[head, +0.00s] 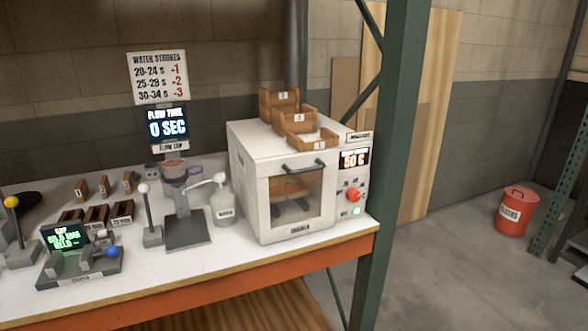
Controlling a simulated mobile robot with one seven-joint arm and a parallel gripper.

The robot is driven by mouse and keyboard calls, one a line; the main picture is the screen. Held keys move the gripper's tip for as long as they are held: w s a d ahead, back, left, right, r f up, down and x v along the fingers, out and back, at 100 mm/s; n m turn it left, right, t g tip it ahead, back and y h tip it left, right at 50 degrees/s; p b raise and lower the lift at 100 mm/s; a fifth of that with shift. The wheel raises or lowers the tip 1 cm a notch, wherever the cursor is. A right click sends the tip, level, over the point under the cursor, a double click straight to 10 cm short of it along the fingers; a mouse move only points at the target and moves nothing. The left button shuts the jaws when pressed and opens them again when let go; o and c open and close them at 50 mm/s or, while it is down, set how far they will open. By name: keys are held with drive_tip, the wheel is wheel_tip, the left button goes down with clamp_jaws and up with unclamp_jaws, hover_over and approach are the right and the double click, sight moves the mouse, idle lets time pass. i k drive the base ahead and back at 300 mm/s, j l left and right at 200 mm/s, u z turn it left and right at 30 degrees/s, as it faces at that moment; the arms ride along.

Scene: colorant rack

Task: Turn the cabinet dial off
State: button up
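The white cabinet (245,200) stands at the right end of the workbench, with a windowed door and a dark handle (303,166). The door looks shut, and something brown shows behind the glass. The red dial (353,195) is on the control panel right of the door. Small markings sit around the dial, too small to read, so I cannot tell its setting. A lit green light (356,211) is below the dial. A display (355,160) above it glows with what looks like 50 and a letter. My gripper is not in view.
Wooden bins (279,104) stand on the cabinet top. A green upright post (395,150) rises just right of the panel. Left on the bench (150,265) are a white bottle (223,208), a lever stand (151,236) and several small blocks. A red bin (517,215) stands on the floor right.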

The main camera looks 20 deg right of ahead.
sight(353, 194)
drive_tip(key=i+l+z, duration=0.1)
drive_tip(key=l+z, duration=0.25)
drive_tip(key=i+l+z, duration=0.1)
drive_tip(key=l+z, duration=0.2)
drive_tip(key=i+l+z, duration=0.15)
drive_tip(key=l+z, duration=0.2)
